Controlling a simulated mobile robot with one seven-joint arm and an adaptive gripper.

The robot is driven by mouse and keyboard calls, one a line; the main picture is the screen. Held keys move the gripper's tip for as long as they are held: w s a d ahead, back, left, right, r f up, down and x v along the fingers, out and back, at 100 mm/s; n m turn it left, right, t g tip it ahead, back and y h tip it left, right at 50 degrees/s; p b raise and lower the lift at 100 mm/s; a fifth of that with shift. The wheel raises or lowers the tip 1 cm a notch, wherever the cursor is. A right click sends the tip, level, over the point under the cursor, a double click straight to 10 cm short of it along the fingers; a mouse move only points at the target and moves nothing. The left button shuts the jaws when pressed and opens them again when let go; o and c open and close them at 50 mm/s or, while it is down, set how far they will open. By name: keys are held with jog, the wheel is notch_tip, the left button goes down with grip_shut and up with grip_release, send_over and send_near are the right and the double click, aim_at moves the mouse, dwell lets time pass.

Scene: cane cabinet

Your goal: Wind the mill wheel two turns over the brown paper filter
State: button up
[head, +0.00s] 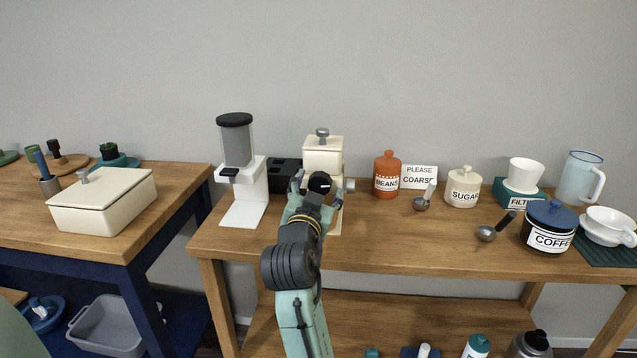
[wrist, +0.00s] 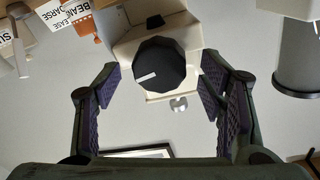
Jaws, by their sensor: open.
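The cream mill (head: 323,157) stands upright on the right-hand wooden table, with a grey knob on its lid. Its wheel is the black, many-sided disc (head: 319,182) on the front face. The wheel fills the middle of the wrist view (wrist: 158,66) and bears a short white mark at its lower left. My gripper (head: 317,194) is open in front of the mill. In the wrist view its fingers (wrist: 159,78) stand either side of the wheel, with a visible gap at each side. I cannot make out a brown paper filter; my arm hides the mill's lower front.
Left of the mill stands a white grinder (head: 245,178) with a clear hopper; a black box (head: 284,176) is behind. To the right are the orange beans jar (head: 387,175), a sign (head: 420,174), a scoop (head: 422,203) and the sugar jar (head: 463,188).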

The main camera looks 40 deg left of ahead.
jog(key=shift+w+a, duration=0.35)
jog(key=shift+w, duration=0.25)
jog(key=shift+c, duration=0.5)
jog(key=c, duration=1.1)
